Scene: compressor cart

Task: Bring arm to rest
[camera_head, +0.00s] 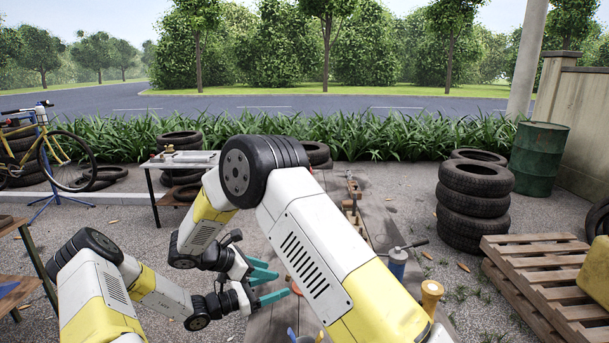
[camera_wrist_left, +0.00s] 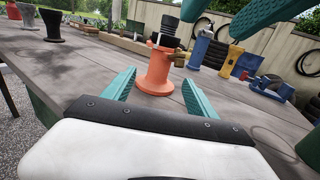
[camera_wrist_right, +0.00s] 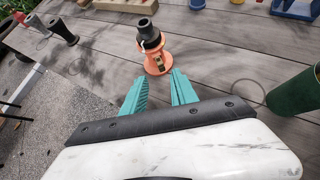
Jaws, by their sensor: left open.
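An orange flanged fitting with a black top (camera_wrist_left: 157,72) stands upright on the grey plank table. It also shows in the right wrist view (camera_wrist_right: 157,64); in the head view my right arm hides most of it. My left gripper (camera_wrist_left: 157,82) is open, its teal fingers spread on either side of the near side of the fitting, with nothing between them that I can see gripped. My right gripper (camera_wrist_right: 160,75) is open and empty, its fingertips just short of the fitting. In the head view both grippers are close together, the right one (camera_head: 278,270) above the left (camera_head: 288,293).
A blue bottle (camera_wrist_left: 199,48), a yellow block (camera_wrist_left: 230,62) and a blue tray (camera_wrist_left: 272,87) stand further along the table. A dark cone (camera_wrist_left: 52,26) is at left. A green cylinder (camera_wrist_right: 293,92) is at right. Stacked tyres (camera_head: 473,205) and pallets (camera_head: 540,275) lie beyond.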

